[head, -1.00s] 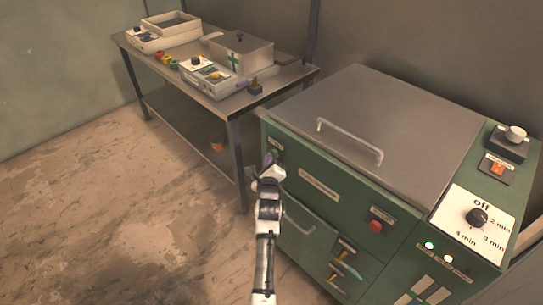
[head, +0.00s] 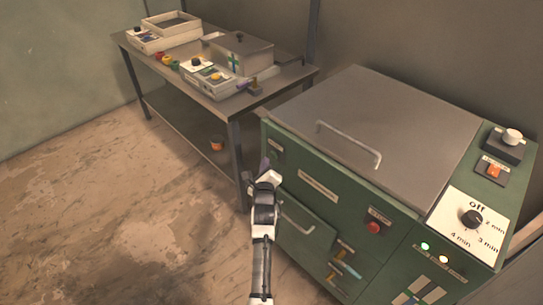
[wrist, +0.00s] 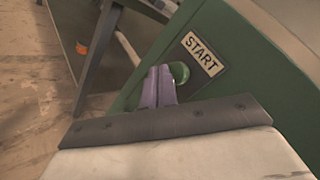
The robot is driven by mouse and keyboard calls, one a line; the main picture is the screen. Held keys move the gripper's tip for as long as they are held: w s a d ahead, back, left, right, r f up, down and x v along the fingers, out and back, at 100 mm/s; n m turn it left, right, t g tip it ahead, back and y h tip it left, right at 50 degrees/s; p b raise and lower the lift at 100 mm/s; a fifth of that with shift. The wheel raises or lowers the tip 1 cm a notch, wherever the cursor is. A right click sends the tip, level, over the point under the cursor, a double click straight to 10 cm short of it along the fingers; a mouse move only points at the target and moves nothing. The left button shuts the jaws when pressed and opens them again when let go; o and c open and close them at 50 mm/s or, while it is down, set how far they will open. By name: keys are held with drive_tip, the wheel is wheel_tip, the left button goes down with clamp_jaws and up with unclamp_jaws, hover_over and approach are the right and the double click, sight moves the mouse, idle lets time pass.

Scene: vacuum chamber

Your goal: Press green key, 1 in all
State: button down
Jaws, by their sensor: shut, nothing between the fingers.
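The green key (wrist: 180,72) is a round green button beside the START label (wrist: 203,54) on the green cabinet front, seen in the wrist view. My gripper (wrist: 160,75) is shut and empty, with its two purple fingertips together. In that view the fingertips lie just left of the key and overlap its left edge; I cannot tell whether they touch it. In the head view my gripper (head: 264,164) is by the cabinet's upper left front, just below a small label (head: 276,146). I cannot make out the key there.
The green cabinet (head: 318,205) has a grey lid with a handle (head: 348,143), a red button (head: 374,227) and a timer dial (head: 471,217). A metal table (head: 233,105) with several devices stands left of it. An orange can (head: 217,143) is under the table. The floor at left is clear.

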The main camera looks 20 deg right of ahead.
drive_tip(key=shift+a, duration=0.1)
drive_tip(key=a, duration=0.1)
drive_tip(key=s+a, duration=0.1)
drive_tip(key=a, duration=0.2)
drive_tip(key=shift+s+a+b, duration=0.3)
drive_tip(key=shift+s, duration=0.05)
idle(0.6)
